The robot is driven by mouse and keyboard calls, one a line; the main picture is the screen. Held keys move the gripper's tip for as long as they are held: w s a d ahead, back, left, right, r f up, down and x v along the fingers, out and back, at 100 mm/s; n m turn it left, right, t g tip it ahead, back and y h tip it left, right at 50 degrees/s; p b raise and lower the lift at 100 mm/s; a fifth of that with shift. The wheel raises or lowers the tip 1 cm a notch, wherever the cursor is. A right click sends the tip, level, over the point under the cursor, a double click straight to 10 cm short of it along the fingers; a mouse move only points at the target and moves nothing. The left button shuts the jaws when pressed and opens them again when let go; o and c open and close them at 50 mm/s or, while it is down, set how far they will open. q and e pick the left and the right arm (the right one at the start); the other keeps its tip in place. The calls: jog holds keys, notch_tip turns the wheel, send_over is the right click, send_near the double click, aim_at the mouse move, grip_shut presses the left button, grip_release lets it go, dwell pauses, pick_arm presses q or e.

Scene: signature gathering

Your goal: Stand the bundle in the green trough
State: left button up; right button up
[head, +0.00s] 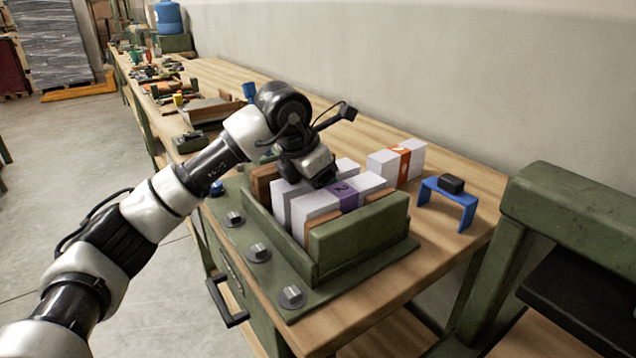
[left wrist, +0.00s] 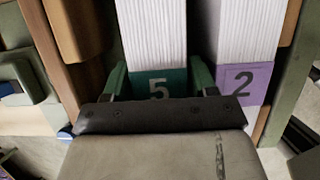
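The green trough (head: 358,237) sits on the near end of the workbench, with wooden blocks and white paper bundles between its walls. A bundle with a purple band marked 2 (head: 346,194) stands in it; it also shows in the left wrist view (left wrist: 241,84). Beside it, in the left wrist view, is a white bundle with a green band marked 5 (left wrist: 157,88). My left gripper (left wrist: 158,80) has one green finger against each side of this bundle. In the head view the left gripper (head: 322,180) is low over the trough, hiding its fingertips. My right gripper is not in view.
A bundle with an orange band (head: 404,162) lies on the bench behind the trough. A blue stand (head: 448,190) with a small black block (head: 451,184) is to its right. Tools and trays crowd the bench's far left. A wall runs behind.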

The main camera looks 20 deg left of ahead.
pick_arm(q)
jog(key=shift+r, duration=0.15)
jog(key=v, duration=1.1)
jog(key=shift+r+p, duration=0.25)
jog(key=shift+p, duration=0.1)
jog(key=shift+s+a+r, duration=0.1)
jog(key=shift+s+r, duration=0.05)
jog(key=shift+r, duration=0.05)
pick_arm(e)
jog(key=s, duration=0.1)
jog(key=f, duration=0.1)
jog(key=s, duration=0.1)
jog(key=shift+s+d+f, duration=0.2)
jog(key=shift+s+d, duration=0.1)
